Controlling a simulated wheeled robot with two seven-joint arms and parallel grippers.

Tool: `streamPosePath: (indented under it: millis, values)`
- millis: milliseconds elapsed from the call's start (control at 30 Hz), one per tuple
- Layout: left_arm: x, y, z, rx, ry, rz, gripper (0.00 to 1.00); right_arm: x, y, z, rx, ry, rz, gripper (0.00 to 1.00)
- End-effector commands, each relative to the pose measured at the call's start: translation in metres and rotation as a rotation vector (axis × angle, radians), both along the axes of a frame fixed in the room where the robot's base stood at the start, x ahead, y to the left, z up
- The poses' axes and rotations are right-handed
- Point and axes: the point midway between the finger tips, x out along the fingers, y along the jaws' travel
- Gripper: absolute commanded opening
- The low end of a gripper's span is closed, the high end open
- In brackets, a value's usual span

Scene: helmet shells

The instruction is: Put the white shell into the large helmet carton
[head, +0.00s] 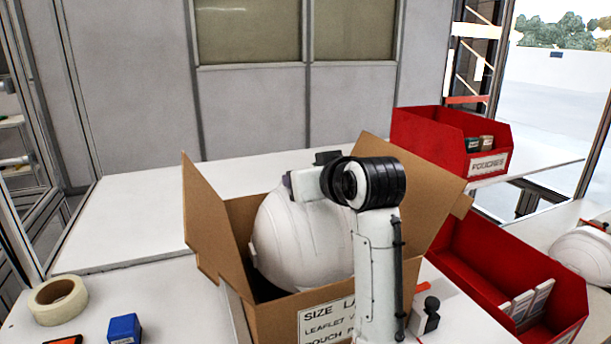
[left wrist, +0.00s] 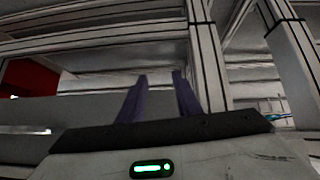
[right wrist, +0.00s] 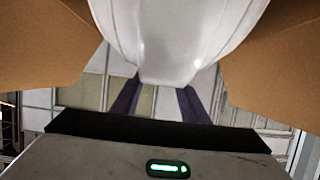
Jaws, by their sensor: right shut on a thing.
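The white shell (head: 290,240) is in the opening of the brown carton (head: 275,322), between its raised flaps, and also fills the top of the right wrist view (right wrist: 170,35). The front wall and my right arm hide its lower and right parts, so I cannot tell whether it rests on the carton's bottom. My right gripper (head: 289,184) is shut on the shell's edge, with a finger on either side in the right wrist view (right wrist: 160,85). My left gripper (left wrist: 160,76) shows only in the left wrist view, its fingers apart and nothing between them.
Red bins stand at the right, one labelled pouches (head: 430,138) and one nearer (head: 470,265). Another white shell (head: 585,255) lies at the far right. A tape roll (head: 58,300) and a blue block (head: 124,329) lie left of the carton.

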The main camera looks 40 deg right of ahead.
Motion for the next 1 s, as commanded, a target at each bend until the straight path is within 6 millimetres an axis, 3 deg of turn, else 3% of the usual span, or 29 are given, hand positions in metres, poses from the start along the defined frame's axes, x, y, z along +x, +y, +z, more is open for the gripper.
streamPosePath:
  millis: [1000]
  values:
    - [0.005, -0.006, -0.01, -0.005, -0.014, -0.009, 0.31, 0.0, 0.0, -0.04, -0.001, -0.004, 0.0, 0.0]
